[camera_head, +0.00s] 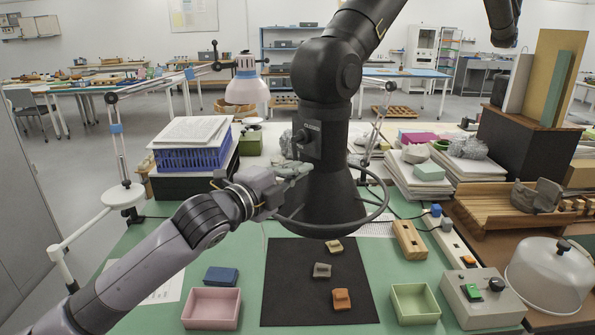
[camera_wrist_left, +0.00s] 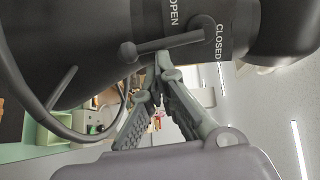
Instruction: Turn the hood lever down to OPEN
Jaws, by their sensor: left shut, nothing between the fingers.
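The black extraction hood (camera_head: 324,200) hangs over the middle of the bench and fills the top of the left wrist view (camera_wrist_left: 75,30). In that view its lever (camera_wrist_left: 165,45) is a dark bar with a ball end, set on a round pivot, near the sideways words OPEN and CLOSED. The lever lies across the collar, its pivot close to CLOSED. My left gripper (camera_head: 296,170) is shut and empty, beside the hood's neck. Its fingertips (camera_wrist_left: 162,66) meet right by the lever; I cannot tell if they touch it. My right gripper is out of view.
A ring-shaped bar (camera_head: 335,232) surrounds the hood's lower part. Below lie a dark mat (camera_head: 290,290) with several sherds, a pink tray (camera_head: 212,308) and a green tray (camera_head: 415,304). A lamp (camera_head: 246,85) and a blue crate (camera_head: 190,157) stand behind my left arm.

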